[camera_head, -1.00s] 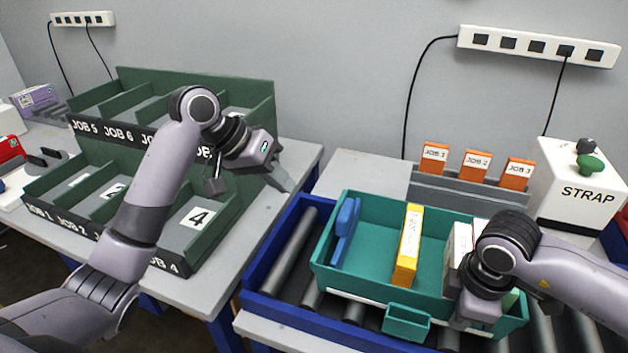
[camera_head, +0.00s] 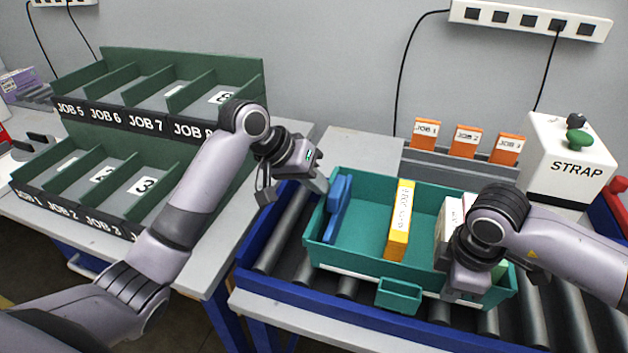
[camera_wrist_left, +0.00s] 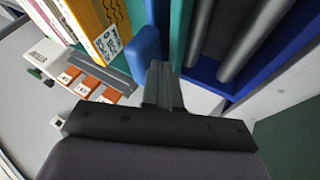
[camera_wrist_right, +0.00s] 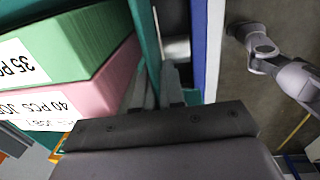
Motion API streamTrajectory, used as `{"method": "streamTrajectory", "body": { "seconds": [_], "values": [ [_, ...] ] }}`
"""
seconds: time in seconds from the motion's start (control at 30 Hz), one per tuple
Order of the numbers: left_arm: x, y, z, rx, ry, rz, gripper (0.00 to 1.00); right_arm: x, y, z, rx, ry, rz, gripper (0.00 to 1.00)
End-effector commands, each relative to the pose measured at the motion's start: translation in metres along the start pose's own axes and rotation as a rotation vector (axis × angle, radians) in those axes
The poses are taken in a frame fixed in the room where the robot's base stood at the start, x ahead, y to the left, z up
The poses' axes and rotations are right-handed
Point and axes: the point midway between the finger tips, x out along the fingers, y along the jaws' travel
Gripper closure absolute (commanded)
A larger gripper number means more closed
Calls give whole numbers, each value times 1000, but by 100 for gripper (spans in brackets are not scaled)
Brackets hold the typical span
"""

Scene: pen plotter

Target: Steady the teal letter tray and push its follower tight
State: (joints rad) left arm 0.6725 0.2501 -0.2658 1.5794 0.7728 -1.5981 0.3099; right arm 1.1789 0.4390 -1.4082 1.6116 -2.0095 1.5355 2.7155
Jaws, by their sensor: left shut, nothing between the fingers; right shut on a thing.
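The teal letter tray (camera_head: 360,265) sits on the roller conveyor. Its blue follower (camera_head: 337,210) stands near the tray's left end, with bare tray floor between it and a yellow pack (camera_head: 400,220). My left gripper (camera_head: 322,185) is shut and empty at the tray's back left corner, close to the follower's top. In the left wrist view, the fingers (camera_wrist_left: 161,85) are just by the blue follower (camera_wrist_left: 147,45); I cannot tell whether they touch. My right gripper (camera_head: 462,296) is shut on the tray's front wall near its right end. Its fingers (camera_wrist_right: 160,88) straddle the teal wall (camera_wrist_right: 147,45).
A white pack (camera_head: 450,218), a pink pack (camera_wrist_right: 100,90) and a green pack (camera_wrist_right: 70,45) fill the tray's right side. Behind stand orange job blocks (camera_head: 465,142) and the STRAP box (camera_head: 570,160). A green job rack (camera_head: 150,100) is at the left.

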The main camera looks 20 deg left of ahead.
Motion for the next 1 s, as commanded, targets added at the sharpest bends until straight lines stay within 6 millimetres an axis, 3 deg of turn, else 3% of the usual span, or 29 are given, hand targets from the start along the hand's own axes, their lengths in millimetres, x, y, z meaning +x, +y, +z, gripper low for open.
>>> {"method": "streamTrajectory", "body": {
  "seconds": [0.17,0.4,0.6,1.0],
  "values": [
    [6,11,0,1,-1,2,100,-1,1,-1,0,2,2,100],
    [36,69,0,3,-3,8,100,-1,0,-1,-2,3,3,100],
    [54,103,0,2,-3,6,100,-1,0,-2,-3,5,3,100],
    [58,110,1,1,-3,4,100,-2,0,-2,-4,7,3,100]
  ]
}}
